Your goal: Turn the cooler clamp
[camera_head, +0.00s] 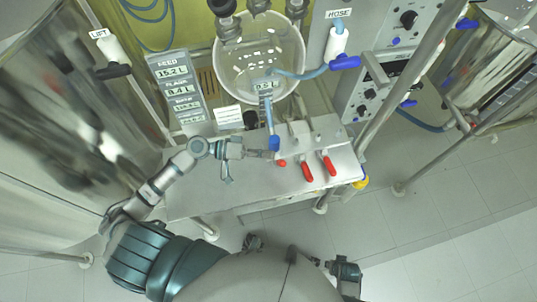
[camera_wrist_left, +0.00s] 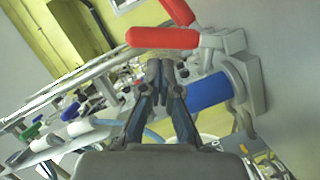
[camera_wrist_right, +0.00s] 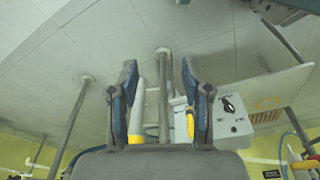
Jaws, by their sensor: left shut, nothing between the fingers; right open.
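A metal bench (camera_head: 232,200) carries a row of clamp valves with a blue handle (camera_head: 274,143) and several red handles (camera_head: 307,171). No label I can read shows which is the cooler clamp. My left gripper (camera_head: 270,154) is shut and empty at the left end of the row, just beside the blue handle and the leftmost red handle (camera_head: 282,163). In the left wrist view its fingertips (camera_wrist_left: 166,72) lie between a red handle (camera_wrist_left: 162,38) and the blue handle (camera_wrist_left: 208,92); contact cannot be told. My right gripper (camera_wrist_right: 158,85) is open and empty, away from the bench.
A glass vessel (camera_head: 258,60) marked 0.5 L stands behind the bench. A display panel (camera_head: 178,88) and the LIFT handle (camera_head: 114,71) are at left. The HOSE valve (camera_head: 344,62) is at right. A steel pole (camera_head: 405,75) rises right of the bench. Floor is clear at lower right.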

